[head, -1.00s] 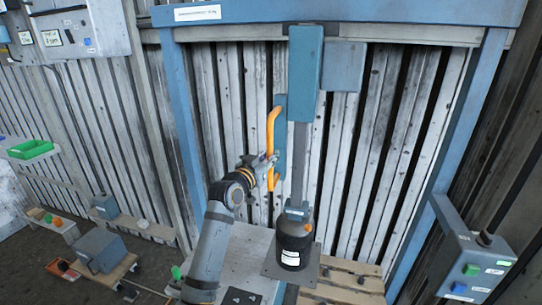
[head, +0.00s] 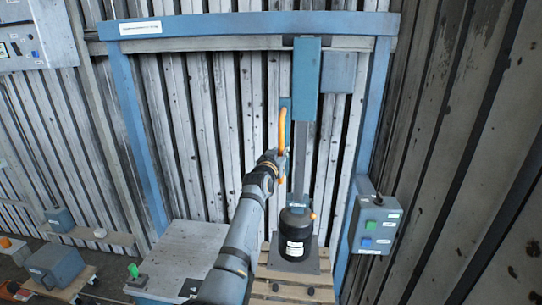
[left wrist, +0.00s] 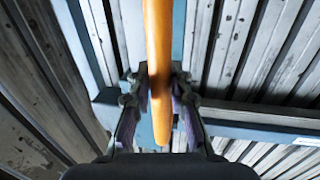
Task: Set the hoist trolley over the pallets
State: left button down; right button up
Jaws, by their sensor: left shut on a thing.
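The hoist trolley (head: 306,80) is a tall blue box hanging from the overhead beam, with a grey mast below it. A black cylinder (head: 295,232) on a square plate hangs at the mast's foot. The cylinder and plate appear over the wooden pallets (head: 290,288); I cannot tell whether the plate touches them. My left gripper (head: 281,167) is shut on the trolley's orange handle (head: 283,128). In the left wrist view the handle (left wrist: 157,60) runs between the two fingers of the left gripper (left wrist: 158,100). My right gripper is not in view.
The blue beam (head: 220,24) spans two blue posts. A control box (head: 378,225) with green and blue buttons is at the right post. A grey table (head: 195,248) stands left of the pallets. Small parts and a blue-grey box (head: 55,265) lie at far left.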

pick_arm(q)
jog(key=shift+d+f, duration=0.2)
jog(key=shift+d, duration=0.15)
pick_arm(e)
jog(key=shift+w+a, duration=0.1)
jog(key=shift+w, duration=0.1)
pick_arm(q)
jog(key=shift+d, duration=0.15)
jog(key=c, duration=1.5)
grip_release()
jog(key=shift+o, duration=1.1)
jog(key=shift+d, duration=0.15)
jog(key=shift+o, duration=0.4)
jog(key=shift+s+d+r, duration=0.1)
jog(key=shift+r, duration=0.1)
notch_tip(320, 180, up, 10)
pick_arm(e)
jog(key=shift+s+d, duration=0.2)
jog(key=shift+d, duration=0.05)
pick_arm(q)
jog(key=shift+f, duration=0.1)
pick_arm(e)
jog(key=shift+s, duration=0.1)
